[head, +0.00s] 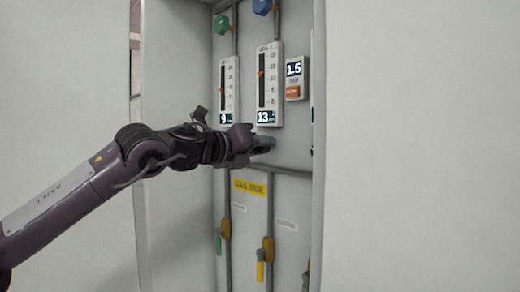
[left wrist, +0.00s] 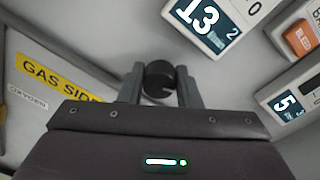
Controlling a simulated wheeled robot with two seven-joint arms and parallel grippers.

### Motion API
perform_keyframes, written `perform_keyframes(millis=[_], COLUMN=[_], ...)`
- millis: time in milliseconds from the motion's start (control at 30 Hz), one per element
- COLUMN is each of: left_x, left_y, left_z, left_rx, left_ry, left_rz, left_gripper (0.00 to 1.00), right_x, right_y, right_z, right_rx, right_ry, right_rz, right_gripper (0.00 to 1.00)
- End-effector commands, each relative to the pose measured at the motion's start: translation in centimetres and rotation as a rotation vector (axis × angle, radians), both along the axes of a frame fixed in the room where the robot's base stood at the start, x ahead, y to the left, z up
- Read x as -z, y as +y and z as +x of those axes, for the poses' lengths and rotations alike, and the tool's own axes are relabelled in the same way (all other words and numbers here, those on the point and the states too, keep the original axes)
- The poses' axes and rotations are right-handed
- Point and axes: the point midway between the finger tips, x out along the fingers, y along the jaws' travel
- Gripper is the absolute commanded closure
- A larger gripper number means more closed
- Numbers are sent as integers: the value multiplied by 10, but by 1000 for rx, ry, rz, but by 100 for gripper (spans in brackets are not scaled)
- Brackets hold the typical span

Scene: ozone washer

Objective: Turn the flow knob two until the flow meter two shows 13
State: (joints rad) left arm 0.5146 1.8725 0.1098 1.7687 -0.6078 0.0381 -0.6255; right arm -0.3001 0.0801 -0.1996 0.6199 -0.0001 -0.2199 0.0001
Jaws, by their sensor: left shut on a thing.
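Flow meter two (head: 269,85) is the larger white gauge on the panel in the head view, and its display reads 13. The same display (left wrist: 204,22) shows 13 in the left wrist view, with a small 2 beside it. Flow knob two (left wrist: 159,75) is a dark round knob below that meter. My left gripper (left wrist: 160,88) is shut on the knob, with one finger on each side of it. In the head view the left gripper (head: 264,143) covers the knob. My right gripper is in neither view.
A smaller gauge (head: 229,90) reading 9 hangs to the left. A box reading 1.5 (head: 295,78) with an orange button is at the right. Green (head: 218,243) and yellow (head: 260,270) handles sit below. Cabinet walls flank the panel.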

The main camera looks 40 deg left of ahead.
Motion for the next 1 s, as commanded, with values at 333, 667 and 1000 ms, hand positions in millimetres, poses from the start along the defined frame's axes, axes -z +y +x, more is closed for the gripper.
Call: perform_keyframes(millis=[333,667,1000], left_x=[4,4,1], left_y=[-1,-1,0], left_z=[1,1,0], left_rx=[1,2,1], left_ry=[7,6,0], left_rz=[30,28,28], left_gripper=[93,57,48], right_x=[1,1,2], right_y=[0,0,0], right_z=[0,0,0], right_rx=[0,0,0], right_ry=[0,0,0], right_rz=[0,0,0], right_gripper=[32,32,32])
